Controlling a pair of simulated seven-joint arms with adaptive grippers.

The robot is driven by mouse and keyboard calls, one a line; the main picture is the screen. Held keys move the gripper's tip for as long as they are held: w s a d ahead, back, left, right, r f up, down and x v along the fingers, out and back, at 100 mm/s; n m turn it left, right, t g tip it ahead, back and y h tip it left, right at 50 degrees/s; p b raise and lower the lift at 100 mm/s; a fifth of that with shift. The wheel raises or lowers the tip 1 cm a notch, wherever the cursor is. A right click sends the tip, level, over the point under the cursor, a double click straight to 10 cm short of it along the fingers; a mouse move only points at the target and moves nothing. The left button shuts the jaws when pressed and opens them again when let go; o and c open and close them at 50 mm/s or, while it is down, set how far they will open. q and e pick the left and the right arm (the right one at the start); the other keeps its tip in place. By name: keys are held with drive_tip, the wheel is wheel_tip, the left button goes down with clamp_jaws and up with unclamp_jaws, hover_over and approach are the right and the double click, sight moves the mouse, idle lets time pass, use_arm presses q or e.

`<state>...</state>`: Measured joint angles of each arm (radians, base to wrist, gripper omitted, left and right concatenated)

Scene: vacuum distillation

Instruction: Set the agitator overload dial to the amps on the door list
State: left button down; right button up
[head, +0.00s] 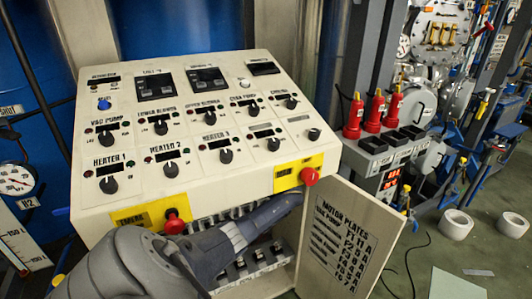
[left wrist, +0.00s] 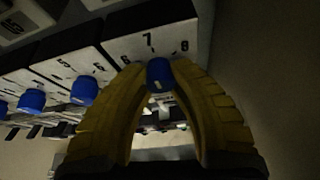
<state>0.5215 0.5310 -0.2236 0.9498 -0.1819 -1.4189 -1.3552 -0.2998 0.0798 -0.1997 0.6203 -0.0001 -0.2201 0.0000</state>
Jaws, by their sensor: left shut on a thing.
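In the left wrist view, the yellow fingers of my left gripper (left wrist: 160,86) are closed around a small blue dial (left wrist: 158,70) on a white block. The block's scale (left wrist: 147,39) reads 6, 7 and 8. A pale mark shows on the knob, but its exact setting is unclear. In the head view, my left arm reaches into the cabinet below the sloped panel; the fingertips and dial are hidden there. The open door (head: 345,235) carries a list (head: 340,235) headed MOTOR PLATES with several amp values, too small to read surely. My right gripper is out of view.
More blue dials (left wrist: 84,90) sit on neighbouring blocks to the left. The panel (head: 200,130) above has several black knobs and red mushroom buttons (head: 309,176) at its front edge. The open door stands close to the right of my left arm. Floor lies beyond it.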

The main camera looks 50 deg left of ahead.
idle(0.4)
use_arm(q)
drive_tip(key=c, duration=1.1)
unclamp_jaws()
drive_tip(key=v, duration=1.2)
drive_tip(key=shift+w, duration=0.1)
drive_tip(key=shift+x, duration=6)
drive_tip(key=shift+d, duration=0.15)
